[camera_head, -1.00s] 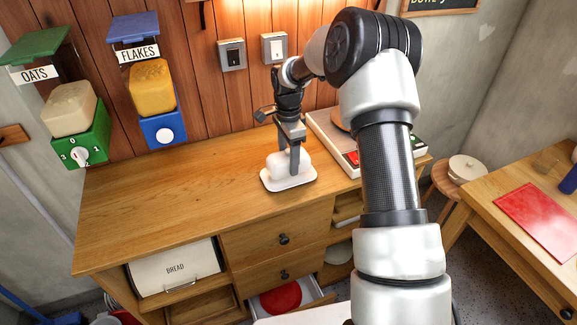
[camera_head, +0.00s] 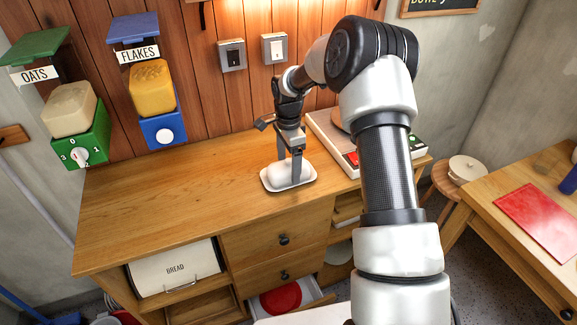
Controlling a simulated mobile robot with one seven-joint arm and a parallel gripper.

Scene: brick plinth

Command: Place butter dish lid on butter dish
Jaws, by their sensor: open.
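The white butter dish (camera_head: 268,184) stands on the wooden counter, right of its middle and near the front edge. The white, rounded lid (camera_head: 279,173) sits low over the dish, within its rim as far as I can see. My gripper (camera_head: 289,170) points down at the lid, with its fingers on either side of it and apart. The far finger and the far side of the lid are partly hidden.
A kitchen scale (camera_head: 340,142) stands on the counter just right of the dish. The counter (camera_head: 170,195) left of the dish is clear. An open drawer (camera_head: 290,299) with something red in it juts out below. Oats and flakes dispensers (camera_head: 155,90) hang on the wall.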

